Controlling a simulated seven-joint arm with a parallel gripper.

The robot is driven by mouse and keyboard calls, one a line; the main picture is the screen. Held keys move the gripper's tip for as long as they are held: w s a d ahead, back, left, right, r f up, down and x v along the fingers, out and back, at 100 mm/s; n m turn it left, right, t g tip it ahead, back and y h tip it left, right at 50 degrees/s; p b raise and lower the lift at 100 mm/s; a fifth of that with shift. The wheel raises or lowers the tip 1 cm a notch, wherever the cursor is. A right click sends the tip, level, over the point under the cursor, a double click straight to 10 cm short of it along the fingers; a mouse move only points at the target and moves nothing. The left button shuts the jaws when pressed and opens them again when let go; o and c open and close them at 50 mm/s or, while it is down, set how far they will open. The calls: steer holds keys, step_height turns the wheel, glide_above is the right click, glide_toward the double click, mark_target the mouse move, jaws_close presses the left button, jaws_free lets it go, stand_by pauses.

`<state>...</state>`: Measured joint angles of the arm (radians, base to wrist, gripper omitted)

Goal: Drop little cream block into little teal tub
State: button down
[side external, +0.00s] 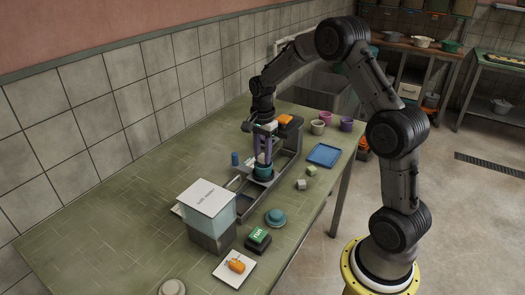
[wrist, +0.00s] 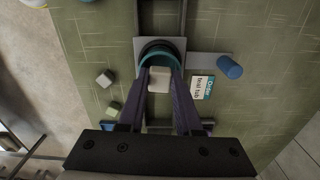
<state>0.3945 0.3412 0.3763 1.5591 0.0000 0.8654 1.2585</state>
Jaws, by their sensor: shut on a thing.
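My gripper (side external: 262,152) is shut on a small cream block (wrist: 159,79), which sits between its two purple fingers in the wrist view. The little teal tub (side external: 263,171) stands on the grey line just below the fingertips in the side view. In the wrist view the teal tub (wrist: 160,49) shows as a curved rim right beyond the block; the block and fingers hide part of it. The block looks to be above the tub's near side; I cannot tell its exact height over the rim.
Two loose cubes (side external: 301,184) (side external: 312,170) lie on the table beside the line. A blue cylinder (side external: 235,158) and a label card (wrist: 202,88) are close by. A blue tray (side external: 324,155), a covered box (side external: 211,215) and a green button (side external: 258,238) stand around.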

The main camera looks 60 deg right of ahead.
mark_target(262, 156)
stand_by(0.4)
steer(key=c, duration=0.5)
jaws_free()
steer(key=shift+r, duration=2.55)
